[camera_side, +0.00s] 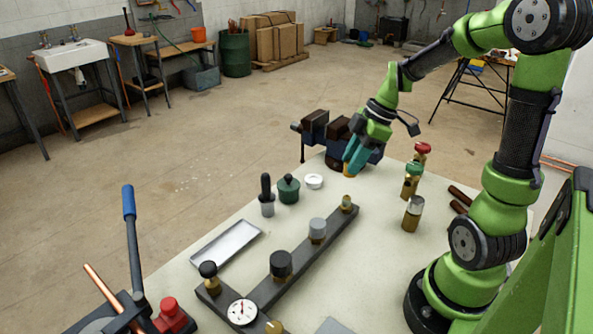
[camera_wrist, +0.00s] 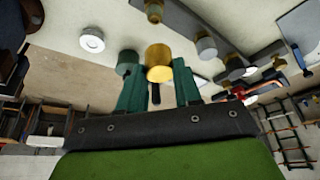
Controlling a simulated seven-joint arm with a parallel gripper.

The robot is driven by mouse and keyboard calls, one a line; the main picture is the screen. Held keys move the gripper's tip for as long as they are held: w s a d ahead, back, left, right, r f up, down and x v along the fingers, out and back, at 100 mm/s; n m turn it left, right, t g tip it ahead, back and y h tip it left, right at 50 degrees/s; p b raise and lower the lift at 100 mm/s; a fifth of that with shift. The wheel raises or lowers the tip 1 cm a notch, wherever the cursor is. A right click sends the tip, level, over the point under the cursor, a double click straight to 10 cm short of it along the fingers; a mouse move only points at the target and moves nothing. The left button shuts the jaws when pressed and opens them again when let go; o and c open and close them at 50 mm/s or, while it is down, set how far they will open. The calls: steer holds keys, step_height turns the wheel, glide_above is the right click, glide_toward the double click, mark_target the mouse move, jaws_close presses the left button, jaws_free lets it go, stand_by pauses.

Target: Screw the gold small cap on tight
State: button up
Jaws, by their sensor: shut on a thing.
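The gold small cap (camera_wrist: 158,66) is between the teal fingers of my gripper (camera_wrist: 160,80) in the wrist view. In the side view my gripper (camera_side: 354,164) is shut on the gold cap (camera_side: 349,172), at the far side of the bench beside the vise. The dark bar (camera_side: 305,254) carries several fittings. Its far end has a small brass stub (camera_side: 347,204) with no coloured cap on it. The stub also shows near the top of the wrist view (camera_wrist: 153,8). The cap is apart from the stub. The fingers hide part of the cap.
On the bar are a grey cap (camera_side: 317,229), black caps (camera_side: 280,263) and a gauge (camera_side: 242,312). A green pot (camera_side: 288,189), white roll (camera_side: 313,181) and tray (camera_side: 226,243) lie left of the bar. Brass valves (camera_side: 412,214) stand right. A vise (camera_side: 325,132) is behind my gripper.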

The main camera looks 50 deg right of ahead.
mark_target(352, 177)
steer(key=shift+f, duration=2.8)
steer(key=shift+f, duration=1.1)
steer(key=o, duration=1.1)
steer(key=v, duration=1.7)
steer(key=shift+c, duration=0.3)
